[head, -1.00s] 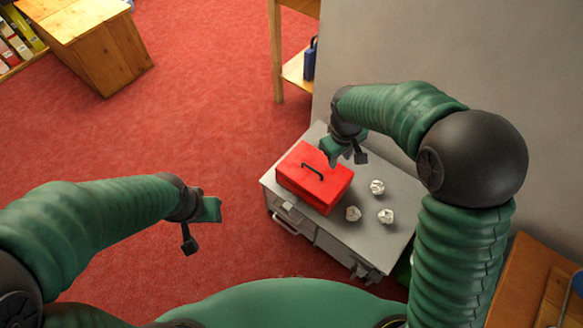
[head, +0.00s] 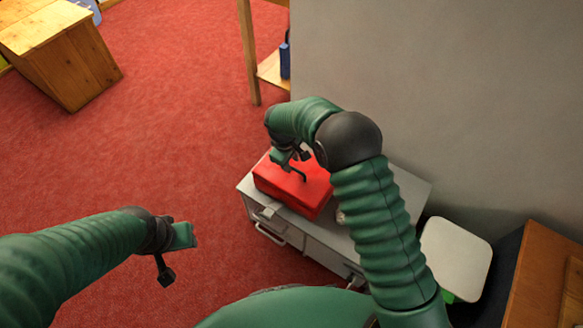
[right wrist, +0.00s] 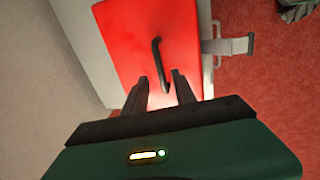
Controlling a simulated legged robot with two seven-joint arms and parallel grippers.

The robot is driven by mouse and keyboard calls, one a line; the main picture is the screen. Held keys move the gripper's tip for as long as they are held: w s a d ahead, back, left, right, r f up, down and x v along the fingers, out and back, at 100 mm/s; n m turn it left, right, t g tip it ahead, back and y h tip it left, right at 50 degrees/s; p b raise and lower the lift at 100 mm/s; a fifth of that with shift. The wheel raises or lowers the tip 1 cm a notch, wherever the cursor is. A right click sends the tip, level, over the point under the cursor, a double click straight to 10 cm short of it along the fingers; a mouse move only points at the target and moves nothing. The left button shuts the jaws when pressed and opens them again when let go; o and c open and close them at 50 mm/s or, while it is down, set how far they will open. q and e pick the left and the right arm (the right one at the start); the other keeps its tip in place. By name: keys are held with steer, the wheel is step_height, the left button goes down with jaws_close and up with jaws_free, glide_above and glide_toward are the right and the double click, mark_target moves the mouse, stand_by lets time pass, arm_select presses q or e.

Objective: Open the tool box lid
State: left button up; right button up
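The red tool box (head: 312,198) stands on a grey cabinet, and its lid looks shut. A dark handle (right wrist: 157,62) sticks up from the lid and shows in the right wrist view, just ahead of the fingertips. My right gripper (right wrist: 162,82) is open, with its two dark fingers apart on either side of the handle's line and nothing clearly between them. In the head view my right gripper (head: 287,157) is over the lid close to the handle; contact cannot be told. My left gripper (head: 182,237) hangs over the floor, away from the box; its fingers are unclear.
The grey cabinet (head: 400,184) stands against a plain wall, with drawer handles on its front. A crumpled white ball (head: 340,217) is mostly hidden behind my right arm. A pale seat or lid (head: 455,258) and a wooden surface (head: 550,270) lie at right.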

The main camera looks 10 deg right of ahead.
step_height(320, 180, down, 2)
steer(key=shift+w+a, duration=0.15)
steer(key=shift+d, duration=0.2)
steer(key=c, duration=0.4)
jaws_close()
steer(key=shift+a+r, duration=0.1)
steer(key=shift+a, duration=0.05)
stand_by(0.7)
